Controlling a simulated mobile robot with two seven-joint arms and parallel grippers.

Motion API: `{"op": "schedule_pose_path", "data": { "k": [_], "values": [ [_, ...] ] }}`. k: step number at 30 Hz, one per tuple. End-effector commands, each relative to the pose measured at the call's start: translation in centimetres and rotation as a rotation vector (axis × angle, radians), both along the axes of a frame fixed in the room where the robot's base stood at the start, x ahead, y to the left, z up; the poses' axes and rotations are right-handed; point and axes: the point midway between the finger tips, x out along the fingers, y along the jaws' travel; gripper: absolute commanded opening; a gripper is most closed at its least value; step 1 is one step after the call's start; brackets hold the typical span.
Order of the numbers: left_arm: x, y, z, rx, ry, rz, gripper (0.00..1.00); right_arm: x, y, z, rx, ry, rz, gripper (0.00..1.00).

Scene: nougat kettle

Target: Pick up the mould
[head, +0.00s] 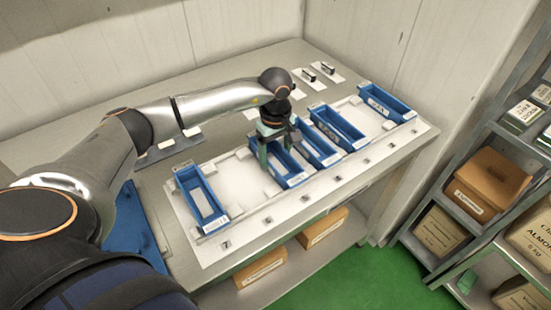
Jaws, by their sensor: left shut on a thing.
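Several blue rectangular moulds stand in a row on a white board (240,233) on the grey table. My left gripper (276,150) points down over a blue mould (293,178) near the middle of the row and is shut on its far end. The gripper hides part of that mould; I cannot tell whether it is lifted off the board. Another mould (319,150) is close on its right. Further right are a mould (338,129) and the end mould (387,103). One more mould (201,197) stands at the left end. My right gripper is not in view.
Bare white board lies between the left-end mould and the held one. Small labelled cards (309,75) lie at the back of the table (240,85). A metal shelf (470,190) with boxes stands at right; brown boxes (262,268) sit under the table.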

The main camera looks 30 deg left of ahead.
Motion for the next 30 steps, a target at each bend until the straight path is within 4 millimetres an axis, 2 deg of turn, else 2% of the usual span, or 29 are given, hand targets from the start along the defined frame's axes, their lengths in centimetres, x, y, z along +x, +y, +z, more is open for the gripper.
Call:
{"op": "schedule_pose_path", "data": {
  "k": [1,4,13,17,22,26,30],
  "values": [
    [0.0,0.0,0.1,0.0,-0.001,0.001,0.1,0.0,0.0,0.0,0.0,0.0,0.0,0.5],
    [0.0,0.0,0.1,0.0,-0.001,0.001,0.0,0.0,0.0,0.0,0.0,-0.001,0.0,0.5],
    [0.1,0.0,0.3,0.0,-0.003,0.001,0.0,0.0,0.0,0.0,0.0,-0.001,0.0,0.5],
    [0.2,0.1,1.0,0.0,-0.006,0.001,0.0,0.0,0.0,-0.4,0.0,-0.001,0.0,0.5],
    [0.0,-0.1,3.5,0.0,-0.009,-0.001,0.0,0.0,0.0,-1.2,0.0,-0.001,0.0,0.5],
    [-2.0,-1.0,5.9,0.0,-0.008,-0.005,0.0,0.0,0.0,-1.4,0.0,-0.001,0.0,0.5],
    [-4.6,-2.2,9.3,0.002,-0.01,-0.005,0.0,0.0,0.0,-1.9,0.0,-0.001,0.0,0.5]
  ]
}}
